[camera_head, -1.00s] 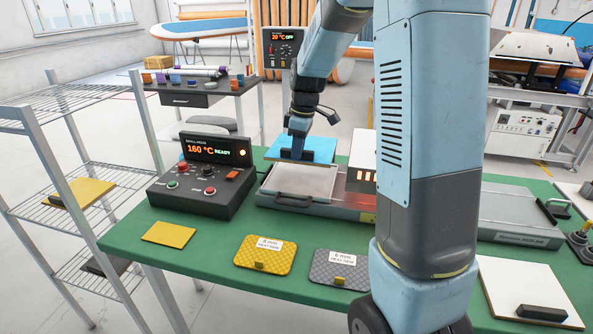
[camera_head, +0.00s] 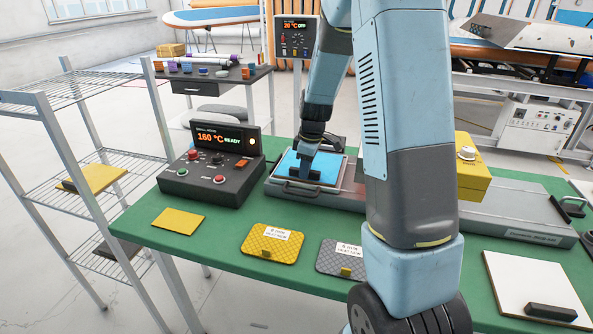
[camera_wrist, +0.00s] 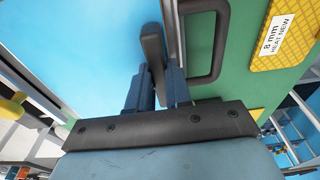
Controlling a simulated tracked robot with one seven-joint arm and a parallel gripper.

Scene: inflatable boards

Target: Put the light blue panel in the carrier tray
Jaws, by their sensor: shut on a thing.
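The light blue panel (camera_head: 318,161) has a dark handle on top and lies flat within the outline of the carrier tray (camera_head: 287,199). I cannot tell whether it rests on the tray or is just above it. The tray is pale with a dark front handle. My gripper (camera_head: 303,173) is shut on the panel's dark handle. In the wrist view the light blue panel (camera_wrist: 70,45) fills the upper left, and my gripper's fingers (camera_wrist: 156,86) are closed around the handle (camera_wrist: 152,48). The tray's handle (camera_wrist: 205,60) shows to the right of it.
A control box (camera_head: 210,168) reading 160 °C stands left of the tray. A yellow pad (camera_head: 178,220), a yellow 8 mm pad (camera_head: 270,246) and a grey pad (camera_head: 343,258) lie in front. A yellow box (camera_head: 474,178) stands right of my arm. A white board (camera_head: 535,290) lies at front right.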

